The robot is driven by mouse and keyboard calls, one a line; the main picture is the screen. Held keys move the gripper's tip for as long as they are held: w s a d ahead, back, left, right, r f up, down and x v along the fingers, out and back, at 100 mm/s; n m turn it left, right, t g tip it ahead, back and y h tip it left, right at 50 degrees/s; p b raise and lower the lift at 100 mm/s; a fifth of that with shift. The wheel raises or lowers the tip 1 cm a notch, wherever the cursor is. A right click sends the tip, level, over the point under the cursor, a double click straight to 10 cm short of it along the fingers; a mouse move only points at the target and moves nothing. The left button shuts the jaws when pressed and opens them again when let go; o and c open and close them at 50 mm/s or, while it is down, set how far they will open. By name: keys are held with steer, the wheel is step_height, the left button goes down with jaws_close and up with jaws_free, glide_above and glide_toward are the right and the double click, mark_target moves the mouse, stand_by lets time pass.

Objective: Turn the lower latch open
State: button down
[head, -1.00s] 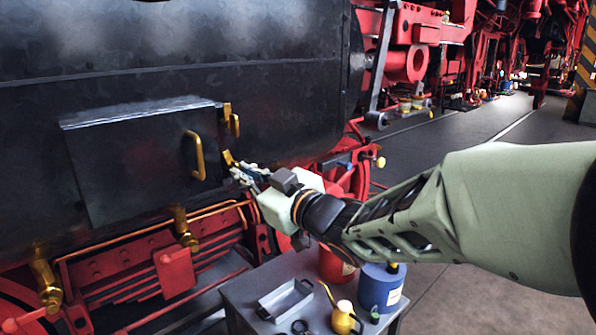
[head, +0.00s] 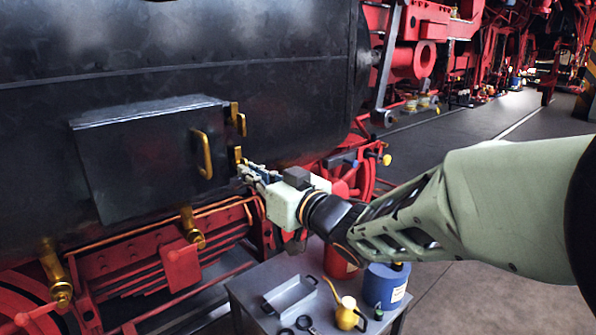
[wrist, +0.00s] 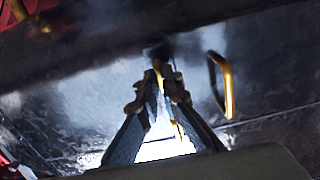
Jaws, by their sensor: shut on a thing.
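The dark box door (head: 140,165) on the black boiler side is closed, with a brass handle (head: 203,155) near its right edge. The upper brass latch (head: 236,117) stands upright at the door's upper right. The lower brass latch (head: 238,154) shows below it and looks roughly upright; its lower end is hidden by my fingers. My gripper (head: 248,173) is shut on the lower latch, reaching in from the right. In the wrist view my gripper (wrist: 161,65) has its fingertips close together with a brass strip between them, and the handle (wrist: 223,85) is to their right.
Brass valves (head: 192,228) and red framework sit below the door. A grey cart (head: 250,290) below my arm carries a tray (head: 290,296), a yellow oil can (head: 347,313), a blue can (head: 384,289) and a red can. The floor at right is open.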

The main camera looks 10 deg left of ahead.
steer(key=shift+r, duration=0.15)
steer(key=c, duration=2.1)
jaws_free()
